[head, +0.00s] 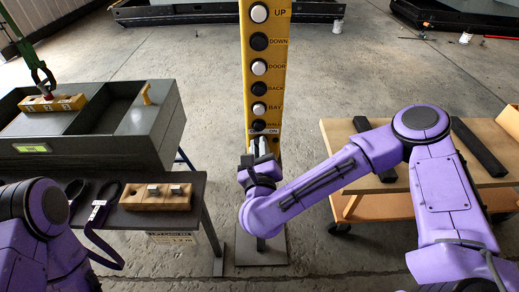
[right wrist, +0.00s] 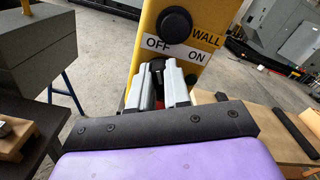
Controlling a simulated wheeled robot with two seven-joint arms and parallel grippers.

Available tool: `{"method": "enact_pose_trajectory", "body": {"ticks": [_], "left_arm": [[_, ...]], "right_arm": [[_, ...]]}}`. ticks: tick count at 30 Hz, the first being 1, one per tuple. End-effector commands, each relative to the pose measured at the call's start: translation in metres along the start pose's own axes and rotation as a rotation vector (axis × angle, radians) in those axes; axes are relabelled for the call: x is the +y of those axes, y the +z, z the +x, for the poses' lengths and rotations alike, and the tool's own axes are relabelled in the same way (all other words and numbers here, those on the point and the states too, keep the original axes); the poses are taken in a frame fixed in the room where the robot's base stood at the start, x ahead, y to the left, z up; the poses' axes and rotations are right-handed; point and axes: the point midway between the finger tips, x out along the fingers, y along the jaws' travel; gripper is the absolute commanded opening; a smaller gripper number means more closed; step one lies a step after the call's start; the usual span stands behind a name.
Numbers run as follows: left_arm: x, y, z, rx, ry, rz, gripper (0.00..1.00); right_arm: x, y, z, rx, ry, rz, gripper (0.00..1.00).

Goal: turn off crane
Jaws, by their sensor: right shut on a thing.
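The yellow control post (head: 262,80) stands upright ahead of me, with black and white buttons labelled UP, DOWN, DOOR, BACK, BAY and WALL. Below them is the OFF/ON label, which shows clearly in the right wrist view (right wrist: 180,48). My right gripper (head: 262,146) is at the post just under this label. In the right wrist view, its grey fingers (right wrist: 160,88) are shut on a dark switch (right wrist: 157,66) below OFF. The fingers hide most of the switch, so its setting cannot be told. My left arm shows at lower left; its gripper is out of view.
A wooden block (head: 155,197) and black straps lie nearer. A wooden cart (head: 345,135) with dark bars stands at right.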

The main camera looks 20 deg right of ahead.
Motion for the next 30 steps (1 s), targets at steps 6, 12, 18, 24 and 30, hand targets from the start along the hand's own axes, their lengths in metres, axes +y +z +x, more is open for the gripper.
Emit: {"method": "enact_pose_trajectory", "body": {"ticks": [6, 12, 18, 24, 30], "left_arm": [[0.001, 0.003, 0.006, 0.000, 0.000, 0.000, 0.00], [0.001, 0.002, 0.006, 0.000, 0.000, 0.000, 0.00], [0.001, 0.002, 0.006, 0.000, 0.000, 0.000, 0.00], [0.001, 0.004, 0.009, 0.000, 0.000, 0.000, 0.00], [0.003, 0.013, 0.032, 0.000, 0.000, 0.000, 0.00]], "right_arm": [[0.001, 0.000, 0.000, -0.001, 0.000, -0.055, 0.00], [0.001, 0.000, 0.000, 0.000, 0.001, -0.055, 0.23], [0.001, 0.000, 0.000, 0.000, 0.000, -0.054, 0.43], [0.002, -0.001, -0.004, -0.003, 0.001, -0.052, 0.43], [0.006, -0.003, -0.045, -0.012, 0.006, -0.053, 0.43]]}}
